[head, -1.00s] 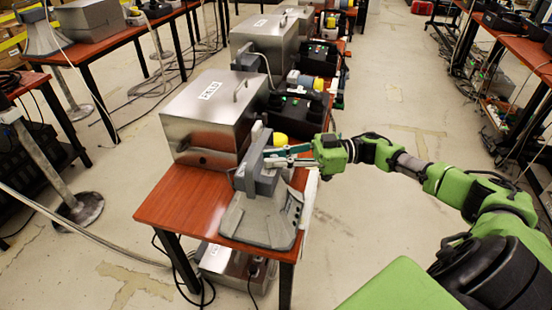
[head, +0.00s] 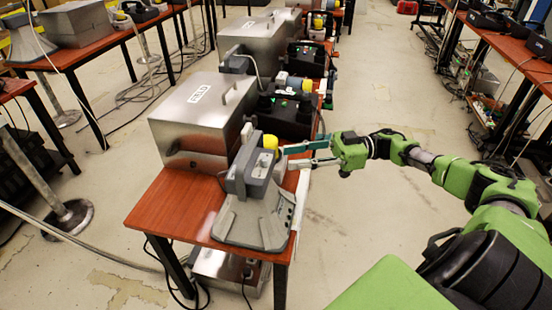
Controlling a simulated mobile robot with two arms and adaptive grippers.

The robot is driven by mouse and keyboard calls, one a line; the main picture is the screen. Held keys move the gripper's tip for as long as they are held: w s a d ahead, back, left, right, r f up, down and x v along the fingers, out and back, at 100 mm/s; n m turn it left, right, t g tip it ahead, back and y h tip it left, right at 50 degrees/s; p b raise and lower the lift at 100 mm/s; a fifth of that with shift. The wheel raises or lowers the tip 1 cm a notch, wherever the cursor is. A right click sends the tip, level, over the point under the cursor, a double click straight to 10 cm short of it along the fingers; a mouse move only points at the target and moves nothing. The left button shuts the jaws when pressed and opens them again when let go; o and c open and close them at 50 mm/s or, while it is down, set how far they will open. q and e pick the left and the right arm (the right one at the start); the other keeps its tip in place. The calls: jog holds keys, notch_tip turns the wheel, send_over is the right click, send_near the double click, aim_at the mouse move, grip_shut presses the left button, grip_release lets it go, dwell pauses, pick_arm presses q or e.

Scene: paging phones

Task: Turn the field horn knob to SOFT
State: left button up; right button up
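The field horn unit looks to be the grey paging device (head: 250,222) at the front of the red-brown table, with a flared grey base and a boxy upper part. A label, too small to read surely, is on the metal box (head: 205,112) behind it. A yellow round part (head: 270,142) shows just behind the grey device. Which part is the knob, and its setting, I cannot tell. My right gripper (head: 290,157) has its two fingers spread apart, beside the right side of the grey device's upper part, with nothing visible between them. My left gripper is not in view.
The table (head: 165,208) has bare wood at its front left. Black control boxes (head: 292,112) stand behind on the same row. A metal stand (head: 66,215) is on the floor at left. The floor aisle (head: 400,115) to the right is clear.

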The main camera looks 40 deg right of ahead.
jog(key=v, duration=0.3)
jog(key=shift+s+d, duration=0.15)
jog(key=shift+d, duration=0.1)
dwell(0.4)
